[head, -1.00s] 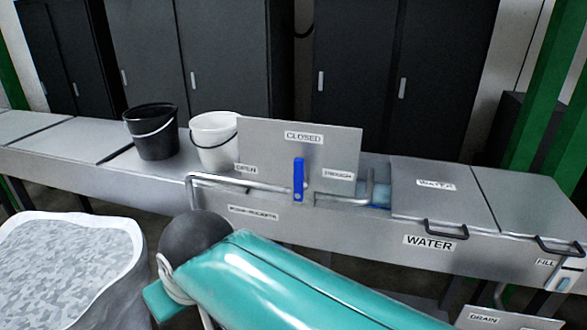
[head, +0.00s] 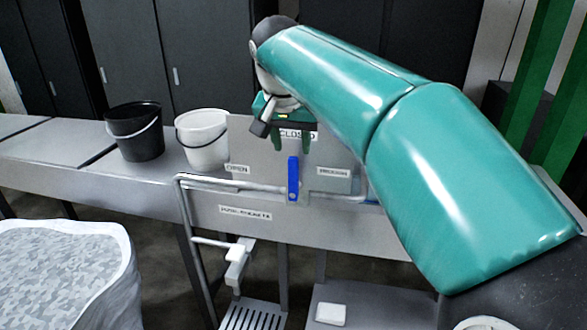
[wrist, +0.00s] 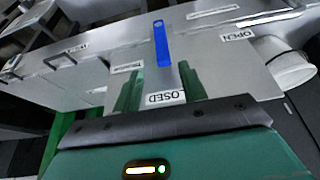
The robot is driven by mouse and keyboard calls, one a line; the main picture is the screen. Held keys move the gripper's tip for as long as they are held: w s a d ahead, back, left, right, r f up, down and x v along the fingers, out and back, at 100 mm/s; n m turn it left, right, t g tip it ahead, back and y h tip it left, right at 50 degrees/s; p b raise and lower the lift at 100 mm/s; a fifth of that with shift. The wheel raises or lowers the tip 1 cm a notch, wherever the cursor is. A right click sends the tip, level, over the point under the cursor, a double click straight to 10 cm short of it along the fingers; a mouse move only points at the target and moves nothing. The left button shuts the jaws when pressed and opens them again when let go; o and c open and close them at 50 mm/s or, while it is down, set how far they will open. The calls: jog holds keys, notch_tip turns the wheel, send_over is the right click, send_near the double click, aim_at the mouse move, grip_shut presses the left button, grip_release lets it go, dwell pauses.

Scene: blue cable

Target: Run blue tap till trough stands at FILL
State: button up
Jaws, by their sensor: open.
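The blue tap lever (head: 293,180) stands upright on the metal panel (head: 240,150), under the CLOSED label; OPEN is to its left and TROUGH to its right. In the wrist view the lever (wrist: 161,43) lies just beyond my fingertips, between their lines. My gripper (head: 291,146) is open and empty, in front of the CLOSED label and above the lever. In the wrist view its two green fingers (wrist: 160,72) are spread apart. The lidded metal run (wrist: 60,68) with handles shows at the left there. My arm hides the right side in the head view; no FILL mark or water level shows.
A black bucket (head: 135,135) and a white bucket (head: 203,138) stand on the counter left of the panel. A bent metal pipe (head: 235,187) runs along the front beside the lever. A pale, speckled-topped container (head: 65,265) stands at lower left.

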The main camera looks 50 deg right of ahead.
aim_at(292, 163)
jog(key=x, duration=0.9)
jog(key=shift+w+f, duration=0.2)
jog(key=shift+w, duration=0.1)
grip_shut()
